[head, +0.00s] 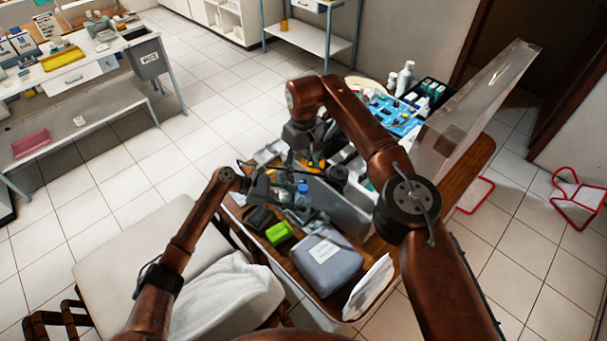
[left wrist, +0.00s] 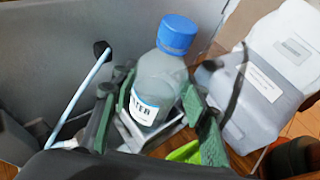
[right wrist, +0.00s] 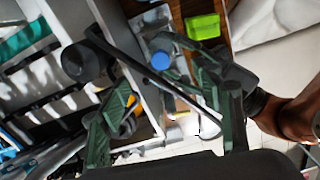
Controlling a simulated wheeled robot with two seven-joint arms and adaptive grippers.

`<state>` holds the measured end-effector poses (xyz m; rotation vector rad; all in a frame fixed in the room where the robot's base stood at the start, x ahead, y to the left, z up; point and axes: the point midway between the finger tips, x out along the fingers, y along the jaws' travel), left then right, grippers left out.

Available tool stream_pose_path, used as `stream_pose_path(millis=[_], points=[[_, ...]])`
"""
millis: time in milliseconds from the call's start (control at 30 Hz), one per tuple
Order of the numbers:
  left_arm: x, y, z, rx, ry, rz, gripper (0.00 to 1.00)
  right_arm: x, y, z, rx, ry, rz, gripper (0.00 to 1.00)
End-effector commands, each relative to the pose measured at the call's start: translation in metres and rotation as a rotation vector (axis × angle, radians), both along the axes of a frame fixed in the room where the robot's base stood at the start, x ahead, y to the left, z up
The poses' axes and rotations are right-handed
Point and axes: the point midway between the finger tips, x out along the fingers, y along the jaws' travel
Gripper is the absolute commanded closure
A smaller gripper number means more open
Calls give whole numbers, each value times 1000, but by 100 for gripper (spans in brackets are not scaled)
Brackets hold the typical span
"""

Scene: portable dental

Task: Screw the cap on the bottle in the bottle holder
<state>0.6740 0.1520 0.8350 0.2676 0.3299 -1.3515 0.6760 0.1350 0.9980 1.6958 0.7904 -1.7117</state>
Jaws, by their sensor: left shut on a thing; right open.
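A clear bottle (left wrist: 158,88) with a white label stands slightly tilted in the left wrist view. A blue cap (left wrist: 177,33) sits on its neck; I cannot tell how tight it is. The cap also shows in the head view (head: 302,187) and the right wrist view (right wrist: 160,60). My left gripper (left wrist: 158,100) is shut on the bottle's body, one finger on each side. A grey piece under the bottle may be the bottle holder, mostly hidden. My right gripper (right wrist: 166,88) is open and empty, its fingers apart, a little above and beside the bottle.
A lime-green block (head: 279,232) and a grey-blue pouch (head: 327,262) lie on the wooden cart near the bottle. A grey divider wall (head: 342,207) stands beside it. An orange item (right wrist: 128,125) lies below my right gripper. A clear panel (head: 470,110) rises at the right.

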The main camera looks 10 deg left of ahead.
Motion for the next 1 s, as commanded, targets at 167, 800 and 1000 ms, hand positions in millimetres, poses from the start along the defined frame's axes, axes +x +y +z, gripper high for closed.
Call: stream_pose_path(millis=[167,800,1000], points=[[0,0,1,-1,-1,0,100,1,2,45,1,-3,-2,41],[0,0,1,-1,-1,0,100,0,0,86,2,-2,0,41],[0,0,1,-1,-1,0,57,0,0,86,2,-2,0,41]])
